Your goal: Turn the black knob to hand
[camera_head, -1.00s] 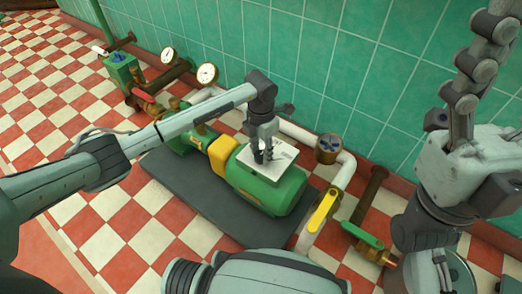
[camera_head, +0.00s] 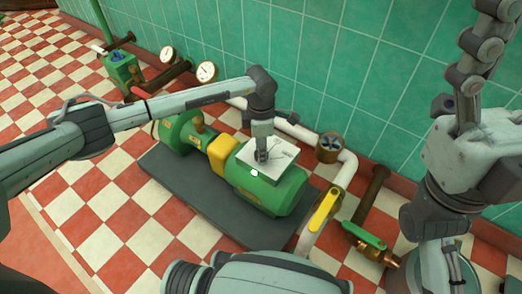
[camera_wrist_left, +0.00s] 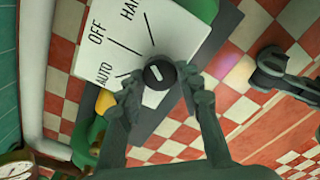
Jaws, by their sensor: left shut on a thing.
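The black knob (camera_wrist_left: 160,73) sits on a white plate (camera_wrist_left: 150,28) marked HAND, OFF and AUTO in the left wrist view. It has a pale mark on its face; I cannot tell which label it points at. My left gripper (camera_wrist_left: 157,90) has its two fingers on either side of the knob and is shut on it. In the head view my left gripper (camera_head: 262,156) reaches down to the white plate (camera_head: 283,152) on top of the green motor (camera_head: 275,193) and hides the knob. My right arm is raised at the right; its fingers do not show clearly.
The motor stands on a dark grey base (camera_head: 190,205) on the checkered floor. A yellow-handled valve (camera_head: 324,208) and a green-handled valve (camera_head: 364,236) are to the right. Two gauges (camera_head: 207,71) and a green box (camera_head: 121,70) stand near the tiled wall.

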